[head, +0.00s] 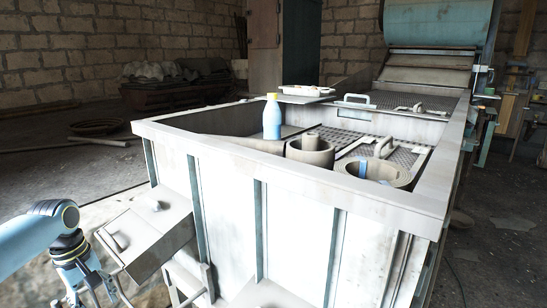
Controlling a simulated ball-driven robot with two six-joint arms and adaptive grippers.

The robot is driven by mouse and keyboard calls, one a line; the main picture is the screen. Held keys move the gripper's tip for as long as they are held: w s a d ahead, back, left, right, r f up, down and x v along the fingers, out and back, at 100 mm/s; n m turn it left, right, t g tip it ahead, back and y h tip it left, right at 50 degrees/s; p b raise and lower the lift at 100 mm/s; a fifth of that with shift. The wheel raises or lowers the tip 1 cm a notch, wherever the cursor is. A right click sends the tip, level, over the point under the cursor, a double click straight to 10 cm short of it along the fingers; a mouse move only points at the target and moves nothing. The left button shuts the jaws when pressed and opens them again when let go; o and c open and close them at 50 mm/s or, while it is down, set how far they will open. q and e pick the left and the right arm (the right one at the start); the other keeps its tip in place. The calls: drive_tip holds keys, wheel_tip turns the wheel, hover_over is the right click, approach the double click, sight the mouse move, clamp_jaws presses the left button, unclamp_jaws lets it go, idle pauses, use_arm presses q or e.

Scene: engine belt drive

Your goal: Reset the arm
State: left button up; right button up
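My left arm comes in from the left edge, with its blue link and dark wrist. My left gripper (96,292) hangs down in the lower left corner, beside the grey box on the machine's side. Its fingers look spread apart, with no object visible between them, and the tips are cut off by the bottom edge. My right arm and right gripper are not in view.
A large white machine housing (300,185) fills the middle. A grey box (148,232) juts from its left side near my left gripper. Floor at left is mostly open.

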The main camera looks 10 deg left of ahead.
use_arm(q)
drive_tip(key=s+d+f+m+b, duration=0.2)
drive_tip(key=s+d+f+m, duration=0.2)
drive_tip(key=s+f, duration=0.8)
drive_tip(key=s+d+f+m+y+b, duration=0.1)
drive_tip(key=s+d+f+m+b, duration=0.2)
drive_tip(key=s+f, duration=1)
drive_tip(key=s+d+f+m+y+b, duration=0.1)
drive_tip(key=s+d+f+m, duration=0.5)
drive_tip(key=s+f, duration=0.7)
drive_tip(key=s+d+b, duration=0.1)
drive_tip(key=s+d, duration=0.1)
drive_tip(key=s, duration=0.2)
drive_tip(key=shift+s+f, duration=0.25)
drive_tip(key=shift+s, duration=0.05)
